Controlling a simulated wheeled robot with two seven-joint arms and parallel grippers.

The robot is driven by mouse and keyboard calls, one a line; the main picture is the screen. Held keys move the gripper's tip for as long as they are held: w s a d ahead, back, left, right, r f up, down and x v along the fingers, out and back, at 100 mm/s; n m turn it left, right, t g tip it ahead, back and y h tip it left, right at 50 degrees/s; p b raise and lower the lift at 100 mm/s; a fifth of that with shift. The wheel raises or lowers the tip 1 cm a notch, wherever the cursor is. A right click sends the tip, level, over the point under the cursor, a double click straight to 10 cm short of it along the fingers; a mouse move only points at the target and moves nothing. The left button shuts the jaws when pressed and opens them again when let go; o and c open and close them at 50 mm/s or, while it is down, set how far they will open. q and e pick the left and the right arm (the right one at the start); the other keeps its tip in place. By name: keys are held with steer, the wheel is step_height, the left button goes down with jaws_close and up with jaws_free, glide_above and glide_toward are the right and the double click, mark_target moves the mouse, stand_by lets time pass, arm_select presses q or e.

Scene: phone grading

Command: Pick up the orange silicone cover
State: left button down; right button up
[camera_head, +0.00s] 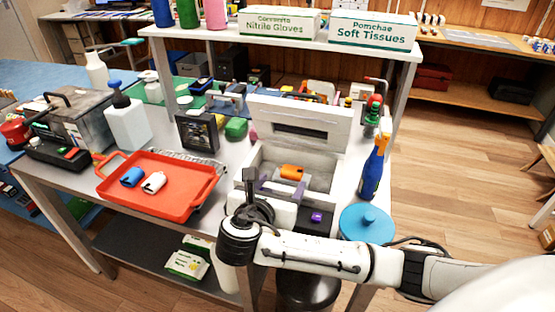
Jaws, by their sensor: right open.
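The orange silicone cover (291,172) is a small orange piece inside a white open-lidded box (325,158) on the bench. My right gripper (283,184) reaches in from the front of the box, its fingers just on the near side of the cover. It is open, with nothing seen between the fingers. I cannot tell whether a finger touches the cover. The gripper body hides part of the box's front. My left gripper is not in view.
An orange-red tray (180,207) at the left holds a blue piece (132,177) and a white piece (154,183). A blue spray bottle (374,168) and a blue round lid (366,222) stand right of the box. A small purple piece (316,217) lies near my gripper.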

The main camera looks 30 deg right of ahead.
mark_target(292, 171)
steer(key=x, duration=0.4)
steer(key=shift+s+d, duration=0.2)
steer(key=shift+d, duration=0.05)
steer(key=shift+x, duration=2.75)
steer(key=shift+w+r, duration=0.15)
steer(key=shift+r, duration=0.05)
steer(key=c, duration=1.1)
